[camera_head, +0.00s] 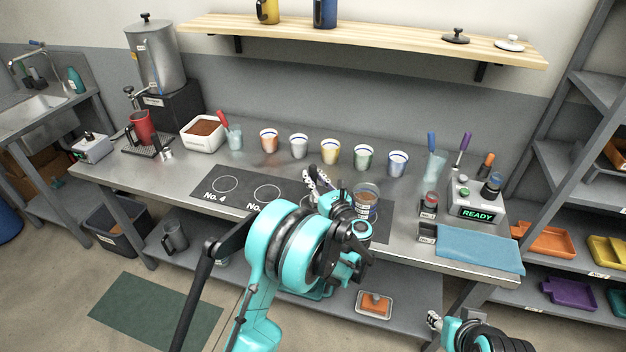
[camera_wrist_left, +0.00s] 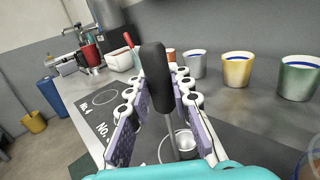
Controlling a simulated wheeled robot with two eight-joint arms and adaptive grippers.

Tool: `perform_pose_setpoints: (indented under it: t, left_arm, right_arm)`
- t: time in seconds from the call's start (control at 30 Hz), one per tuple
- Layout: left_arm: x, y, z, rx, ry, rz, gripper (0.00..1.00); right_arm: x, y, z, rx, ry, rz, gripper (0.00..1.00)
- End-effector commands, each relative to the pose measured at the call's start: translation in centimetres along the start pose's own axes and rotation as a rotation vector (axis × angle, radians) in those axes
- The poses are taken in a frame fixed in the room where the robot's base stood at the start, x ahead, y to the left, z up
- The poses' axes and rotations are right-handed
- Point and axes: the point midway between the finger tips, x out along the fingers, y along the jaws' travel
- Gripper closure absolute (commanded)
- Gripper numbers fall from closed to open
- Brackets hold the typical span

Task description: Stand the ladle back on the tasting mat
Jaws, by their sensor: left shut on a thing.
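My left gripper (camera_head: 320,184) is shut on the ladle (camera_wrist_left: 154,72) by its black handle, which stands up between the finger pads in the left wrist view. The grey shaft runs down toward a round metal bowl (camera_wrist_left: 184,140) over the tasting mat (camera_wrist_left: 92,112); whether it touches the mat I cannot tell. The dark tasting mat (camera_head: 210,197) lies on the steel counter, with printed rings and numbers. In the head view my left wrist and fingers hide most of the ladle. My right gripper (camera_head: 435,320) is low at the right, away from the counter; its jaws are unclear.
A glass with brown contents (camera_head: 367,197) stands close right of my left gripper. Several cups (camera_head: 331,150) line the back of the mat. A roaster control box (camera_head: 476,205) reading READY and a blue cloth (camera_head: 480,248) are at the right.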

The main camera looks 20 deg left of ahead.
Motion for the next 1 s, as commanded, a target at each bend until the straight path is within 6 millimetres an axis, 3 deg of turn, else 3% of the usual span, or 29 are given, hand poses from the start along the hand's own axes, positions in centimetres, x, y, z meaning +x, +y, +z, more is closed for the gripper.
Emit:
perform_pose_setpoints:
  t: [0.23, 0.27, 0.33, 0.73, 1.0]
  left_arm:
    - [0.0, 0.0, -0.3, 0.0, 0.0, 0.0, 1.0]
    - [0.0, 0.0, -0.3, 0.0, 0.0, 0.0, 0.78]
    - [0.0, 0.0, -0.2, 0.0, 0.0, 0.0, 0.59]
    - [0.0, 0.0, 0.4, 0.0, 0.0, 0.0, 0.59]
    - [-5.4, -0.2, 0.4, 0.0, 0.0, -0.005, 0.59]
  right_arm:
    - [0.3, 0.0, 0.2, 0.0, 0.0, 0.0, 0.6]
    - [0.3, 0.0, 0.2, 0.0, 0.0, 0.0, 0.6]
    - [0.2, 0.0, 0.1, 0.0, 0.0, 0.0, 0.6]
    - [-0.3, 0.0, -0.2, 0.0, 0.0, 0.0, 0.6]
    - [-1.3, 0.0, -0.9, 0.0, 0.0, 0.0, 0.6]
